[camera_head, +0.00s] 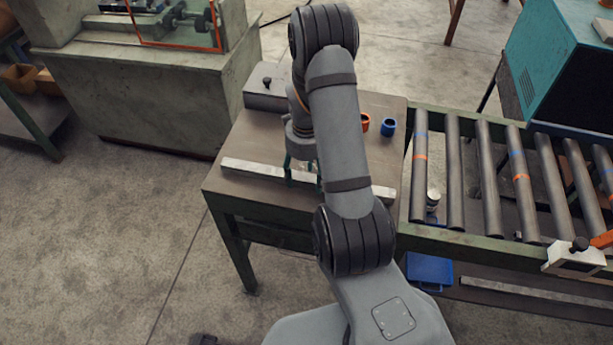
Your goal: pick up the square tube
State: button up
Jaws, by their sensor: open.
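The square tube (255,170) is a long, light grey metal bar lying flat on the work table (225,188), near its front edge. Its middle right part is hidden behind my arm, and its right end shows again past the arm. My gripper (303,178) points down over the middle of the tube, with its dark green fingers apart. The fingertips look to be at or close to the tube, but I cannot tell whether they touch it. The gripper is partly covered by my arm.
An orange ring (365,122) and a blue cup-like piece (388,127) stand at the table's back right. A grey box with a black knob (264,92) sits at the back left. A roller conveyor (485,170) adjoins the table on the right.

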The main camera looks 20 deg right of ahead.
jog(key=shift+a+f, duration=0.15)
jog(key=shift+f, duration=0.35)
jog(key=shift+c, duration=0.6)
grip_shut()
